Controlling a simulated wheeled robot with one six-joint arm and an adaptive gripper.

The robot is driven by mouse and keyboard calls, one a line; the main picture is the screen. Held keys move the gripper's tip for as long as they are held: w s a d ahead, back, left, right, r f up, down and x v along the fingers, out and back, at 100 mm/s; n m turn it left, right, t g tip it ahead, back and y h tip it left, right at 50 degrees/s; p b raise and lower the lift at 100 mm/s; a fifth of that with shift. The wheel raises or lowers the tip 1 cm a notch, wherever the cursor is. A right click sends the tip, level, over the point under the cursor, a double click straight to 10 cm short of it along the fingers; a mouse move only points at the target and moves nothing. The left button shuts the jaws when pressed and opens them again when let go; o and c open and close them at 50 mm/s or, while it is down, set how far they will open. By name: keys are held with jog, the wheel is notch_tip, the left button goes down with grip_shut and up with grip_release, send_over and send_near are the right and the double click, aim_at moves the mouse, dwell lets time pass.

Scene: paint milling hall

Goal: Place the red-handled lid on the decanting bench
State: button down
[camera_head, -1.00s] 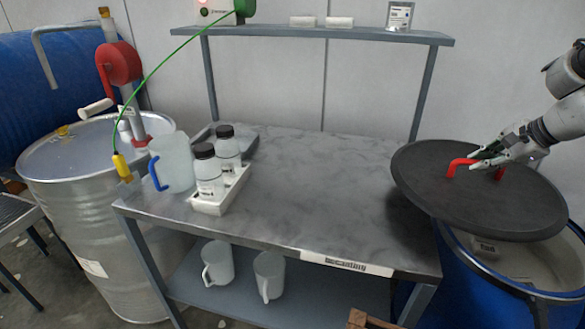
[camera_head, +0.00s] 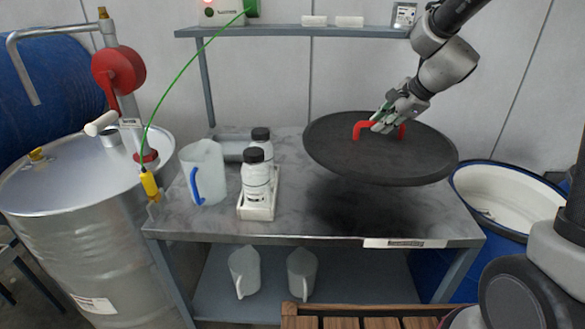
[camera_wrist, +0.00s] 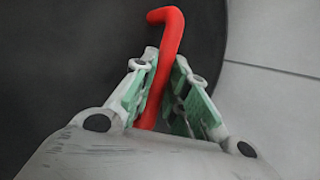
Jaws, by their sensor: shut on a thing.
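The black round lid (camera_head: 350,160) has a red handle (camera_head: 362,127) and hangs slightly tilted above the right part of the decanting bench (camera_head: 225,226). A dark shadow lies on the bench top under it. My gripper (camera_head: 385,120) is shut on the red handle from above. In the wrist view, my gripper (camera_wrist: 160,95) has its green pads on both sides of the red handle (camera_wrist: 168,30), with the dark lid (camera_wrist: 60,60) behind.
A white tray (camera_head: 257,212) with black-capped bottles and a jug (camera_head: 203,170) with a blue handle stand on the bench's left. A shelf (camera_head: 290,32) runs above the back. An open blue drum (camera_head: 510,195) stands right. A steel drum (camera_head: 70,230) stands left.

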jog(key=shift+d, duration=0.1)
jog(key=shift+f+m, duration=0.1)
jog(key=shift+m, duration=0.2)
notch_tip(320, 180, down, 10)
jog(key=shift+d+r, duration=0.1)
jog(key=shift+r, duration=0.05)
jog(key=c, duration=1.4)
grip_release()
